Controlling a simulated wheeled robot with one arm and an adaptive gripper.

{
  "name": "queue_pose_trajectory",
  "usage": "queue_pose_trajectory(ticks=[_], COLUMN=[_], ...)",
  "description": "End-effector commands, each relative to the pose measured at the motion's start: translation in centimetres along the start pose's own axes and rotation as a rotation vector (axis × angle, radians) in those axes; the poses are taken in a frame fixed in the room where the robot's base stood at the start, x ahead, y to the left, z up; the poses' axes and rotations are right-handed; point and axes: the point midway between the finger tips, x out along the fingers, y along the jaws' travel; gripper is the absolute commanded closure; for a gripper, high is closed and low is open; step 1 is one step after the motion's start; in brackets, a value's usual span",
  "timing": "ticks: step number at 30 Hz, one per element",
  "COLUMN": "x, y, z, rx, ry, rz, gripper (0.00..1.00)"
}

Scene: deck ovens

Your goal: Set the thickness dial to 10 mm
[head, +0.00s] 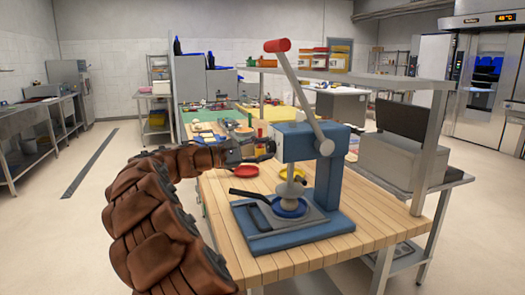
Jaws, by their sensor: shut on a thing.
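A blue press (328,188) stands on the wooden table. Its grey lever (299,90) with a red knob slants up to the left. My gripper (264,149) reaches in from the left and is shut at the left side of the press head, on what appears to be the thickness dial. The dial is small and mostly hidden by the fingers. Its scale and setting cannot be read from here.
A red dish (246,171) and a yellow dish (292,172) lie on the table behind the press. A shelf on posts (350,77) crosses the table's back right. A grey box-shaped machine (391,160) stands at the right. The table's front left is clear.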

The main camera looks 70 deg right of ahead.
Motion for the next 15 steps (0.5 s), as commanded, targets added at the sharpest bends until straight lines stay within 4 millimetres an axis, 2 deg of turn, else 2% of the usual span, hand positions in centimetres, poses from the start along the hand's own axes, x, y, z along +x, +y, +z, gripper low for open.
queue_pose_trajectory(ticks=[3,4,10,15], x=[0.04,0.04,0.03,0.01], y=[-0.12,-0.12,-0.08,-0.05], z=[0.00,0.00,-0.01,-0.01], rx=[0.000,0.000,-0.001,-0.001], ry=[-0.001,-0.001,-0.001,0.000], rz=[-0.003,-0.003,-0.002,-0.001], gripper=[0.95,0.57,0.36,0.35])
